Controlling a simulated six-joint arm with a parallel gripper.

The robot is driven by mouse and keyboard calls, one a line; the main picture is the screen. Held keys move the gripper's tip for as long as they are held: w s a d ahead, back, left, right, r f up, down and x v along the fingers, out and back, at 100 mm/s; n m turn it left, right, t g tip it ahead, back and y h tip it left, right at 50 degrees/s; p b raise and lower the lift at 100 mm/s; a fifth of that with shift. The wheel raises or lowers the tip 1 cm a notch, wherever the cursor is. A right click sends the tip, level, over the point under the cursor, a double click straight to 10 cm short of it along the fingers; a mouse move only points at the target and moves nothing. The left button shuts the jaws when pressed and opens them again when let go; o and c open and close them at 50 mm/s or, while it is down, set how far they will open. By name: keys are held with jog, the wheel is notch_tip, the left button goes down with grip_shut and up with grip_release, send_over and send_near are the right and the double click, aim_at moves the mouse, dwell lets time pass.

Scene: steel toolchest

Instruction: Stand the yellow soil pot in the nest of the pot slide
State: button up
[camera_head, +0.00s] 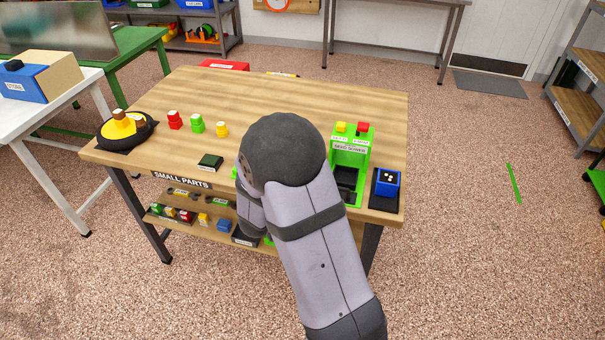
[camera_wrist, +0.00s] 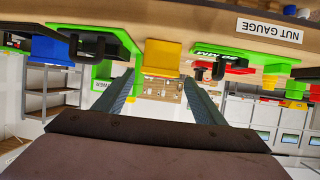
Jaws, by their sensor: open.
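A yellow block-like pot (camera_wrist: 160,56) shows in the wrist view, close to the fingertips and roughly between them. I cannot tell whether they reach around it. My gripper (camera_wrist: 158,80) is open, its two fingers apart. A green fixture (camera_wrist: 238,62) with dark lettering stands right of the pot and may be the pot slide; its nest is not clear. In the head view my arm hides the gripper and this pot. Another small yellow pot (camera_head: 221,129) stands in a row with a red pot (camera_head: 174,120) and a green pot (camera_head: 197,124).
The green seed sower (camera_head: 351,148) stands right of my arm, with a blue box (camera_head: 386,184) beside it. A dark green block (camera_head: 210,161) lies near the front edge. A black dish (camera_head: 110,137) with yellow contents is at left. The table's back middle is clear.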

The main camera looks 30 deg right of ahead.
jog(key=shift+v, duration=1.05)
jog(key=a+f+n+y, duration=0.2)
jog(key=a+n+y, duration=0.2)
jog(key=a+y, duration=0.5)
jog(key=s+a+f+n+g+y, duration=0.2)
jog(key=s+a+n+g, duration=0.2)
jog(key=s+a, duration=0.5)
jog(key=s, duration=0.2)
jog(key=shift+s+a+g, duration=0.15)
jog(key=shift+s+g, duration=0.15)
jog(key=shift+o, duration=0.4)
jog(key=s+d+n+g, duration=0.2)
jog(key=s+g, duration=0.2)
jog(key=s, duration=0.7)
jog(key=shift+s+d+r+h, duration=0.15)
jog(key=shift+s+d+h, duration=0.05)
jog(key=shift+s+h, duration=0.15)
jog(key=shift+w, duration=0.1)
